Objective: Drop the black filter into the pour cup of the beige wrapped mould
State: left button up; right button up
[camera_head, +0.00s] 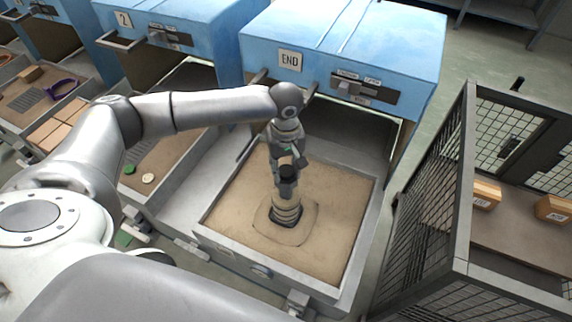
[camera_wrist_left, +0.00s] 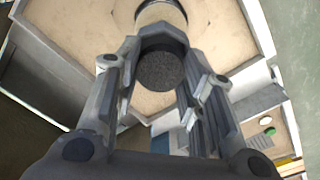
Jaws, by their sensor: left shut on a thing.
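The black filter (camera_wrist_left: 160,68) is a dark, grainy round piece between the two fingers of my left gripper (camera_wrist_left: 160,62). My left gripper (camera_head: 287,186) is shut on it and points down over the sand box. The beige wrapped mould (camera_head: 286,214) stands in the sand right below the gripper. The inside of the pour cup is hidden, and I cannot tell the gap between filter and cup. My right gripper is not in view.
The sand box (camera_head: 372,215) sits on a drawer below the blue furnace marked END (camera_head: 350,40). A mesh cage (camera_head: 462,190) with small boxes (camera_head: 486,194) stands at the right. Another open drawer at the left holds small green and pale discs (camera_head: 148,178).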

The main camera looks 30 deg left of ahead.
aim_at(285, 171)
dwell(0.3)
pick_arm(q)
jog(key=o, duration=0.8)
notch_tip(285, 171, up, 12)
jog(key=shift+s, duration=0.1)
jog(key=shift+f, duration=0.1)
dwell(0.8)
